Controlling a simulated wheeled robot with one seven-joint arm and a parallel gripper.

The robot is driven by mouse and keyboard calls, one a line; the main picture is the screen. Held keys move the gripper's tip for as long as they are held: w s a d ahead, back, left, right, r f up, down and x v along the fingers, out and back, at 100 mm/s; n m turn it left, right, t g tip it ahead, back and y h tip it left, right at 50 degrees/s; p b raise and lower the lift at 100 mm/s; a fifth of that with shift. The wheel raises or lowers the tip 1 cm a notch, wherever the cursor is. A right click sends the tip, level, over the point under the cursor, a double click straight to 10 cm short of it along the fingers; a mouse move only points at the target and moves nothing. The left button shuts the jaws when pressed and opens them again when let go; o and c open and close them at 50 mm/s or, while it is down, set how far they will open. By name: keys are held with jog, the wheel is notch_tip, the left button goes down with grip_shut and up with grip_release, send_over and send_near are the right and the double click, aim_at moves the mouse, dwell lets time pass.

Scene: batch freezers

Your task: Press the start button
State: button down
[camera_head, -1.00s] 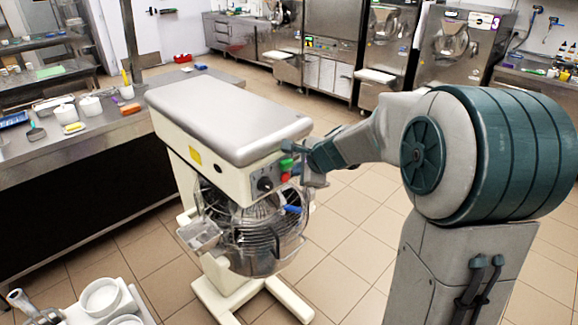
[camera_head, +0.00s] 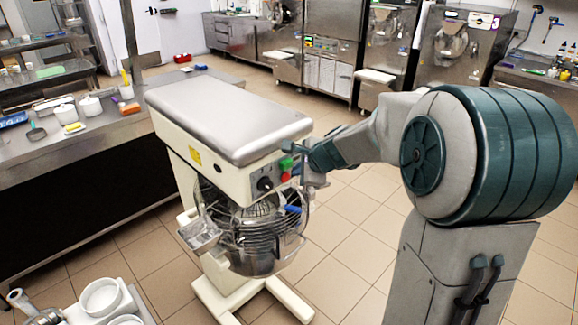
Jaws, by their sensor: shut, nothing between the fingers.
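A cream floor-standing mixer (camera_head: 215,120) stands in the middle of the view. Its front panel has a green button (camera_head: 286,163), a red button (camera_head: 285,177) just below it and a black knob (camera_head: 265,184) to the left. My gripper (camera_head: 297,160) is at the right edge of this panel, right beside the green button. Its fingers are small and partly overlap the panel. I cannot tell whether they touch the button. No thing shows between the fingers. No label can be read on the buttons.
A wire guard and bowl (camera_head: 255,240) hang under the mixer head. A steel counter (camera_head: 100,140) with tubs stands at the left. White bowls (camera_head: 100,296) sit at the lower left. Steel freezers (camera_head: 455,45) line the back. Tiled floor is free behind and right of the mixer.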

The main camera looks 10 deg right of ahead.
jog(key=shift+w+a, duration=0.1)
jog(key=shift+a, duration=0.05)
jog(key=shift+w+a, duration=0.1)
jog(key=shift+w, duration=0.15)
